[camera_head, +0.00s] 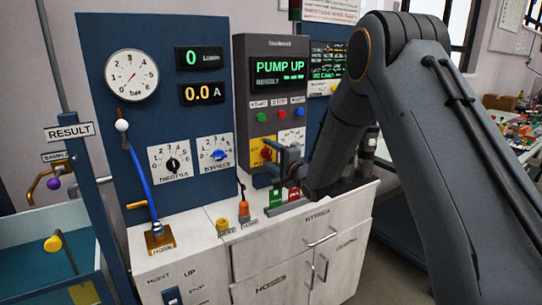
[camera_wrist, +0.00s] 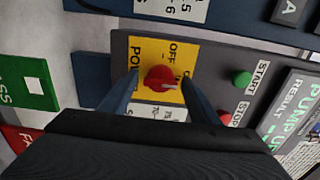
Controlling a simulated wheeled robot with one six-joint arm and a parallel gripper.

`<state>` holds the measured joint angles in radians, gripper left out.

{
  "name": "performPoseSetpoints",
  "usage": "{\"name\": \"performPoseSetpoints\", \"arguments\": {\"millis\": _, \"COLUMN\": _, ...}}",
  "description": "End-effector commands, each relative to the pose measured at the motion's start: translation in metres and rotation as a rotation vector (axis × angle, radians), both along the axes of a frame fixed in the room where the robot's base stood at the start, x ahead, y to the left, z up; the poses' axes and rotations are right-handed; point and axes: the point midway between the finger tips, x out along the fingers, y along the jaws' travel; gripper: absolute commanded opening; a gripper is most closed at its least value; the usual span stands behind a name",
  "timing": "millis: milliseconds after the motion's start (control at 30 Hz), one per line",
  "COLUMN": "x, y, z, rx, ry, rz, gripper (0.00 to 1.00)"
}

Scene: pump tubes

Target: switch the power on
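The power switch is a red knob (camera_wrist: 158,77) on a yellow plate (camera_wrist: 150,45) in the wrist view. The plate reads OFF, and a second label is partly hidden by a finger. A pale pointer mark on the knob's face points right; I cannot tell which label it meets. My gripper (camera_wrist: 159,80) is open, with one finger on each side of the knob; contact cannot be told. In the head view my gripper (camera_head: 274,160) is at the yellow plate (camera_head: 257,152), low on the grey control box (camera_head: 270,90), partly covering the knob.
Green START (camera_wrist: 242,78) and red STOP (camera_wrist: 225,117) buttons sit close to the plate. The box's screen (camera_head: 279,72) reads PUMP UP. A blue panel with gauge (camera_head: 131,76) and dials stands left. The cabinet top (camera_head: 200,226) carries a small orange-handled lever (camera_head: 244,210) and green and red blocks.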

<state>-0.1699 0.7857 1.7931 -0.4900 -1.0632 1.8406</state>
Motion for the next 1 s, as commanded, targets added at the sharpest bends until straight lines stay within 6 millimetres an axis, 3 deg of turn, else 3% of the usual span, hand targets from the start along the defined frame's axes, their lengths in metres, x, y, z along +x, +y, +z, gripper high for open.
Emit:
{"name": "performPoseSetpoints", "arguments": {"millis": 267, "x": -0.009, "y": -0.006, "z": 0.0, "rx": -0.001, "ry": -0.001, "rz": 0.0, "gripper": 0.56}}
{"name": "performPoseSetpoints", "arguments": {"millis": 700, "x": -0.059, "y": -0.042, "z": -0.001, "rx": -0.001, "ry": -0.001, "rz": -0.002, "gripper": 0.56}}
{"name": "performPoseSetpoints", "arguments": {"millis": 1000, "x": -0.064, "y": -0.045, "z": 0.0, "rx": -0.001, "ry": -0.001, "rz": -0.001, "gripper": 0.56}}
